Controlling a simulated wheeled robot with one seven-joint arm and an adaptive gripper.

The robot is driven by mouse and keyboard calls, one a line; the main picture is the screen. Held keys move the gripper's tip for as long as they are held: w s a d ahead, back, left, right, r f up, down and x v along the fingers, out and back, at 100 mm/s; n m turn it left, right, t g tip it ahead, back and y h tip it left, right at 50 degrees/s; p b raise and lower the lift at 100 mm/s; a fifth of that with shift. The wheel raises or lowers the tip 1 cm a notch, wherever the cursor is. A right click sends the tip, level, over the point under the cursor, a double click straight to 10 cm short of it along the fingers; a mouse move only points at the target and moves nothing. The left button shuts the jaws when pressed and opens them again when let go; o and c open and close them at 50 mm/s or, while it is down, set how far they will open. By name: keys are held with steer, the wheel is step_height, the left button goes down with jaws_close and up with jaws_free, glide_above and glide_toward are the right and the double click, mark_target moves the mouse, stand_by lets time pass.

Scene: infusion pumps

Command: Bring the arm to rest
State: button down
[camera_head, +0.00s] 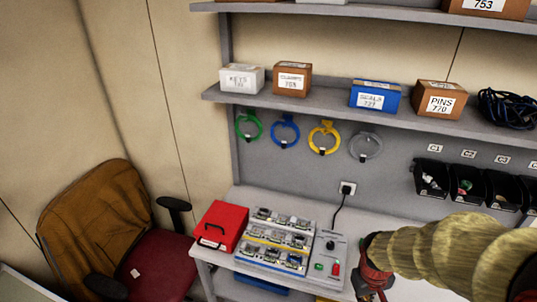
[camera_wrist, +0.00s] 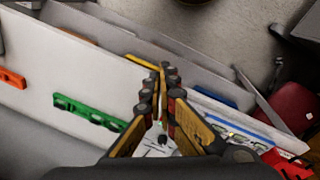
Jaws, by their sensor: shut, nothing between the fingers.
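My arm comes in from the right edge of the head view, wrapped in a tan ribbed sleeve. My gripper (camera_head: 374,280) hangs at its end over the workbench, just right of a grey control box (camera_head: 325,263). In the wrist view my gripper (camera_wrist: 164,70) has its fingers together, with nothing held between them. In the head view the fingertips are hard to make out.
A red case (camera_head: 219,226) and a tray of circuit modules (camera_head: 275,240) stand left on the workbench (camera_head: 205,256). Shelves with labelled boxes, coloured hanging loops and black bins (camera_head: 470,185) line the wall. A chair (camera_head: 130,235) stands left.

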steer(key=s+a+r+m+t+y+b, duration=0.1)
steer(key=s+a+r+t+b, duration=0.3)
steer(key=s+a+r+b, duration=0.3)
step_height(320, 180, up, 2)
steer(key=s+b, duration=0.2)
steer(key=b, duration=0.3)
steer(key=shift+a+r+m+t, duration=0.2)
steer(key=shift+a+m+t, duration=0.1)
steer(key=shift+a+t, duration=0.1)
